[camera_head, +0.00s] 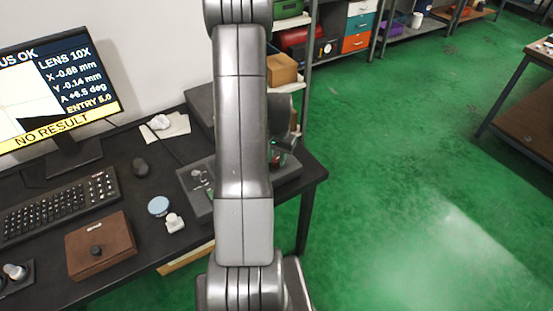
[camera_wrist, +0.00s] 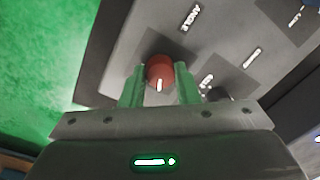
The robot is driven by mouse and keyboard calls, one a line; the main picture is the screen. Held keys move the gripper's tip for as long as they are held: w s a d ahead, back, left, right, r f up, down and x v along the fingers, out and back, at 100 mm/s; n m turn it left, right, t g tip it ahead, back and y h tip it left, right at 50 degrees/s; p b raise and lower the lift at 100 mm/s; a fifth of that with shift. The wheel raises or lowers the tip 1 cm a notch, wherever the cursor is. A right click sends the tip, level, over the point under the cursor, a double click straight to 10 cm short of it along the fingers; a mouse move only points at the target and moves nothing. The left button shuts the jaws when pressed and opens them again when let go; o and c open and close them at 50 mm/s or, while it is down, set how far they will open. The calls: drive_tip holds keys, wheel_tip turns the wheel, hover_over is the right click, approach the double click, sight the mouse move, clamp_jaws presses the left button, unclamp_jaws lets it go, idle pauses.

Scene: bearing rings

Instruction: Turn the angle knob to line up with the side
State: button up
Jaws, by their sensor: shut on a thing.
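The angle knob (camera_wrist: 160,70) is a red round knob with a white pointer line, on a dark square of the grey panel (camera_wrist: 225,32) in the wrist view. In the head view my arm hides most of the gripper and knob. The monitor (camera_head: 85,85) reads A +6.5 deg, X -0.68 mm, Y -0.14 mm and NO RESULT.
Other controls sit on the panel, including a dark knob (camera_wrist: 218,94) close to the right finger. Green floor (camera_head: 420,190) is open to the right.

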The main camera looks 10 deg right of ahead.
sight(278, 160)
drive_tip(key=n+b, duration=0.1)
drive_tip(key=n, duration=0.2)
drive_tip(key=shift+f+b, duration=0.1)
drive_tip(key=shift+b, duration=0.25)
drive_tip(key=shift+n, duration=0.6)
drive_tip(key=o, duration=1)
drive_tip(key=r, duration=1.4)
drive_tip(key=shift+d, duration=0.3)
